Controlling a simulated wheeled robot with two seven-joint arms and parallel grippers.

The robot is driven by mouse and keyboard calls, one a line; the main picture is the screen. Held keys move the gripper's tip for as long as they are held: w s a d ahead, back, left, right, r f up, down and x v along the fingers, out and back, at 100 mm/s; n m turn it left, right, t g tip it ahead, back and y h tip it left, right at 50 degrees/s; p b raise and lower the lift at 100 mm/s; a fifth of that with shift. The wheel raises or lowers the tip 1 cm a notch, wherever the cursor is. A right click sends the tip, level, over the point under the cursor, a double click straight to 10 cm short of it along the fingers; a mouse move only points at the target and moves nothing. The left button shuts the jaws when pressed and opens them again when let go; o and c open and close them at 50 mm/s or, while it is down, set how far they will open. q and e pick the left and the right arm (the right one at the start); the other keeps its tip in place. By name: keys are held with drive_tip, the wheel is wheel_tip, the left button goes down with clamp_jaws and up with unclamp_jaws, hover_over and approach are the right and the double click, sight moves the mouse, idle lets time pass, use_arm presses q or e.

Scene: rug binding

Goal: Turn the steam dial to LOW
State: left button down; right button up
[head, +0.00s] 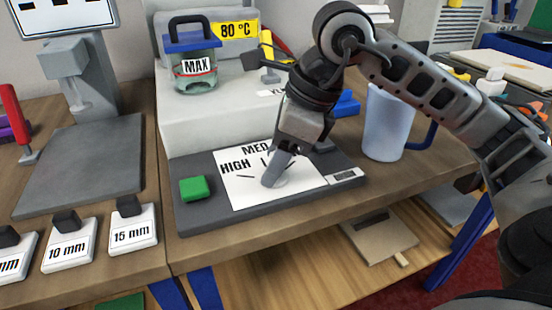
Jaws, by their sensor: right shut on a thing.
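The steam dial's white plate (240,189) lies on a dark grey panel at the front of the pale machine. My right gripper (276,180) reaches down from the upper right and is shut on the grey dial knob (272,182) at the plate's middle. The fingers hide much of the knob, so I cannot tell exactly where its pointer stands. My left gripper is not in view.
A green button (193,188) sits left of the plate. A water tank marked MAX (195,72) stands behind on the machine (215,125). Labelled blocks (132,226) line the left table.

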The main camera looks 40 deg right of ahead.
drive_tip(key=m+t+h, duration=0.1)
drive_tip(key=m, duration=0.2)
drive_tip(key=shift+m, duration=0.3)
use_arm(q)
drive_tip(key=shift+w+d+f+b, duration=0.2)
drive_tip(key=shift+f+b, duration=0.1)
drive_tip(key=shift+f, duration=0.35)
use_arm(e)
drive_tip(key=shift+a+m+h, duration=0.1)
drive_tip(key=shift+m+h, duration=0.4)
drive_tip(key=shift+m, duration=0.9)
drive_tip(key=o, duration=1)
drive_tip(key=shift+s, duration=0.1)
use_arm(q)
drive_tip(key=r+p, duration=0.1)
drive_tip(key=p, duration=0.1)
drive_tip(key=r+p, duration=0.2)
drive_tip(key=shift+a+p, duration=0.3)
drive_tip(key=shift+p, duration=0.05)
use_arm(e)
drive_tip(key=v, duration=1.6)
drive_tip(key=shift+s+a, duration=0.1)
drive_tip(key=shift+s, duration=0.1)
